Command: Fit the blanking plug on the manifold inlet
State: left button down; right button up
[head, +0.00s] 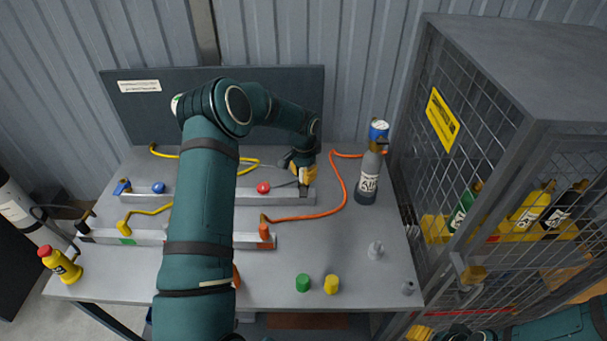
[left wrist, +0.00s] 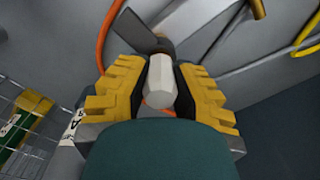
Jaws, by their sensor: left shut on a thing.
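My left gripper (head: 303,178) is at the right end of the rear manifold rail (head: 215,193). In the left wrist view its yellow fingers (left wrist: 160,88) are closed on a pale, faceted piece that looks like the blanking plug (left wrist: 161,82). A dark grey part (left wrist: 148,32) lies just beyond the plug. The inlet is not clearly visible, and I cannot tell whether the plug touches it. In the head view the fingers hide the plug. Yellow tips of my right gripper (head: 419,332) seem to show at the bottom edge, mostly cut off.
An orange hose (head: 342,190) curves between. Green (head: 303,283) and yellow (head: 331,284) caps and a grey fitting (head: 375,250) stand in front. A mesh cage (head: 470,150) bounds the right.

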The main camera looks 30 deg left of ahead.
pick_arm(q)
jog(key=shift+f, duration=0.2)
jog(key=c, duration=0.9)
grip_release()
jog(key=shift+o, duration=0.2)
jog(key=shift+r, duration=0.1)
